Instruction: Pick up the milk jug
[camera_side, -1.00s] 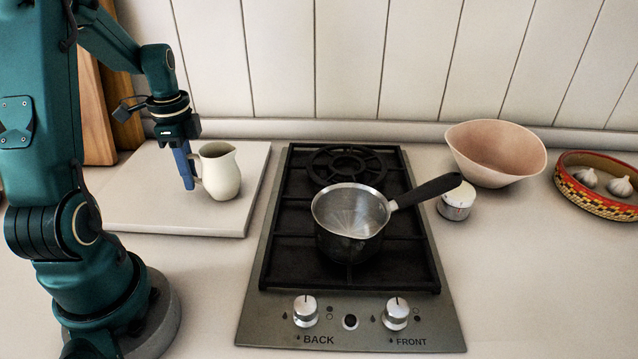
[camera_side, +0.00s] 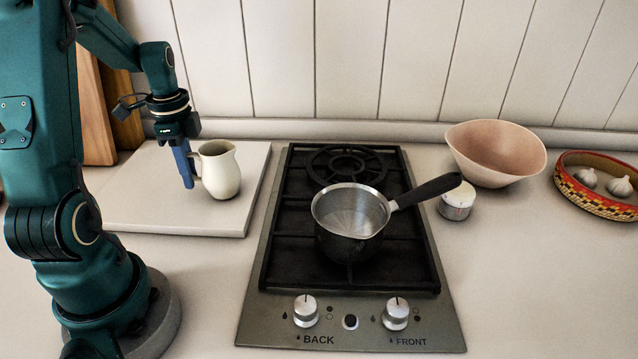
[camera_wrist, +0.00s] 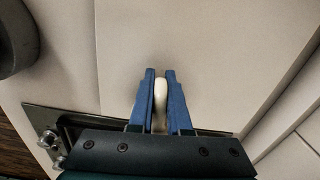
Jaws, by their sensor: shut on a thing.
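The milk jug (camera_side: 221,170) is a small cream pitcher, upright over the right part of a pale board (camera_side: 130,215) in the side view. Its handle is on the left, toward my gripper (camera_side: 189,182). My gripper points down with its blue fingers shut on the handle. In the wrist view my gripper (camera_wrist: 160,73) has the white handle (camera_wrist: 160,98) pinched between both fingers. The jug's body is hidden there. Any gap between the jug's base and the board is too small to tell.
A hob (camera_side: 290,225) stands just right of the board, with a steel saucepan (camera_side: 349,235) on it. Farther right are a small lidded pot (camera_side: 457,203), a pink bowl (camera_side: 490,165) and a patterned basket (camera_side: 585,200) with garlic. Wooden boards (camera_side: 97,115) lean at the back left.

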